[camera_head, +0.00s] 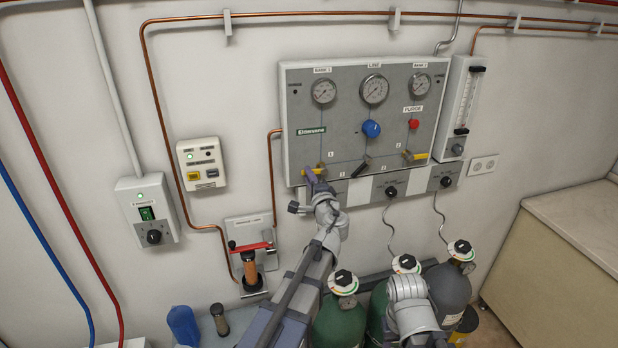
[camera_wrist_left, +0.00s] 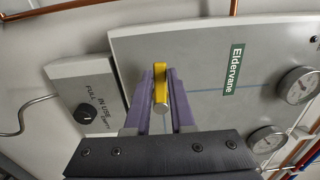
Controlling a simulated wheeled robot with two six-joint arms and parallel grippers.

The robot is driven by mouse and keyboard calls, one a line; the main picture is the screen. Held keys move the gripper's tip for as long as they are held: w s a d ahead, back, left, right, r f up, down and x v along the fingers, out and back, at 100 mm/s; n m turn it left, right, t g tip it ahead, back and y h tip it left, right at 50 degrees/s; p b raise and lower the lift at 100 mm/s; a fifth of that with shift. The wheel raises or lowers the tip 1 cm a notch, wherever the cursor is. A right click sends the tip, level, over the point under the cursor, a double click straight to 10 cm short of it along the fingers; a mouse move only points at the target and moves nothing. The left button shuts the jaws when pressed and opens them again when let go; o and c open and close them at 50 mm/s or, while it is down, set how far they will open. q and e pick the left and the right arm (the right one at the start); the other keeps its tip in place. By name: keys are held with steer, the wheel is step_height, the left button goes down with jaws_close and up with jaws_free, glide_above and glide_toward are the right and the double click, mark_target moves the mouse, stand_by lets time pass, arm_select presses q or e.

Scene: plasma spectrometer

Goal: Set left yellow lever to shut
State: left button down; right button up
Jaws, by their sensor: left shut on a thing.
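The left yellow lever (camera_head: 318,170) is at the lower left of the grey gas panel (camera_head: 340,120). In the left wrist view the yellow lever (camera_wrist_left: 160,78) lies between my purple fingers, with a silver round stub at its near end. It lies across the pipe line drawn on the panel, roughly level on the panel. My left gripper (camera_head: 311,178) reaches up to it from below and is shut on it; the fingers also show in the wrist view (camera_wrist_left: 163,100). The fingers hide part of the lever in the head view. My right gripper is not seen.
A black lever (camera_head: 361,167) and another yellow lever (camera_head: 415,156) sit further right on the panel. Gauges, a blue knob (camera_head: 371,129) and a red knob (camera_head: 413,124) are above. Gas cylinders (camera_head: 340,325) stand below. A flowmeter (camera_head: 463,105) is at the right.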

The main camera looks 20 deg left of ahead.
arm_select(q)
steer(key=shift+w+d, duration=0.15)
steer(key=shift+w, duration=0.1)
stand_by(0.3)
steer(key=c, duration=1.2)
jaws_free()
steer(key=o, duration=0.4)
steer(key=shift+w+d+f, duration=0.15)
steer(key=v, duration=0.8)
steer(key=shift+c, duration=0.2)
